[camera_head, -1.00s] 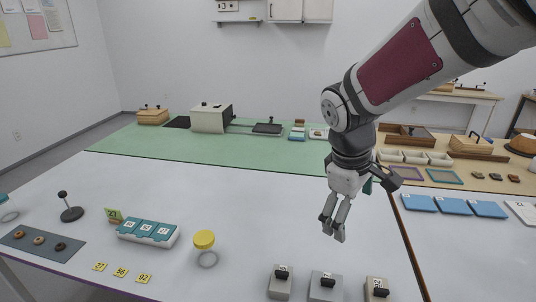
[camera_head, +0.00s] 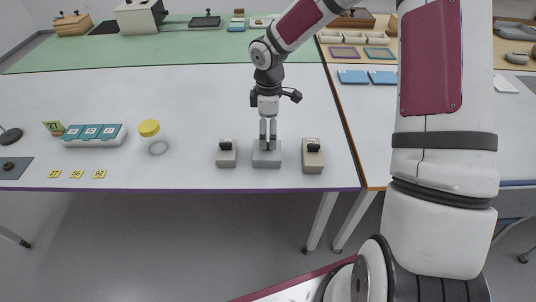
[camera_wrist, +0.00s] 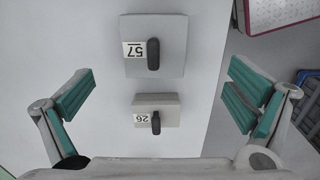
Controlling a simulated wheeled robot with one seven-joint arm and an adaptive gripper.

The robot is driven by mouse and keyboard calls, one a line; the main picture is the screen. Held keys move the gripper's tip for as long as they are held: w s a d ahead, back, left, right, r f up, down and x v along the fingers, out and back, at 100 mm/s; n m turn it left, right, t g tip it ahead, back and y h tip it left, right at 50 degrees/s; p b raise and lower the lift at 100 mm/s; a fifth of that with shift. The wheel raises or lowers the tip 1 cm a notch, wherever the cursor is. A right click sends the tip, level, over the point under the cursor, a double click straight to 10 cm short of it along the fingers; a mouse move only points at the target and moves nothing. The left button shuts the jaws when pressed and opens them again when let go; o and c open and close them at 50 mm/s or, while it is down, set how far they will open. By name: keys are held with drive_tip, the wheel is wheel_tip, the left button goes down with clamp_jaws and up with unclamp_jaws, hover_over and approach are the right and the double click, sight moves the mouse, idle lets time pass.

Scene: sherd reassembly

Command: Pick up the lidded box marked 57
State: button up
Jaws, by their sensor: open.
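The lidded box marked 57 is grey with a dark handle on its lid. It lies at the upper middle of the wrist view (camera_wrist: 172,62). In the head view the box, the middle one of three (camera_head: 267,160), stands near the table's front edge; its label is not readable there. My gripper (camera_head: 268,146) is over this box in the head view and partly hides its handle. In the wrist view my gripper (camera_wrist: 162,95) is open, with its teal-padded fingers wide apart and nothing between them held. I cannot tell the exact height above the lid.
A smaller box marked 26 (camera_wrist: 170,104) stands close beside it, at left in the head view (camera_head: 227,158). A beige box (camera_head: 313,164) stands to the right. The table's front edge is close.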

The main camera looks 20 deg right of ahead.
sight(267, 151)
wheel_tip(267, 151, down, 6)
drive_tip(key=shift+r, duration=0.25)
drive_tip(key=shift+w+f, duration=0.25)
drive_tip(key=shift+f, duration=1.05)
drive_tip(key=shift+w+f, duration=0.2)
drive_tip(key=shift+f, duration=1.05)
drive_tip(key=c, duration=1.3)
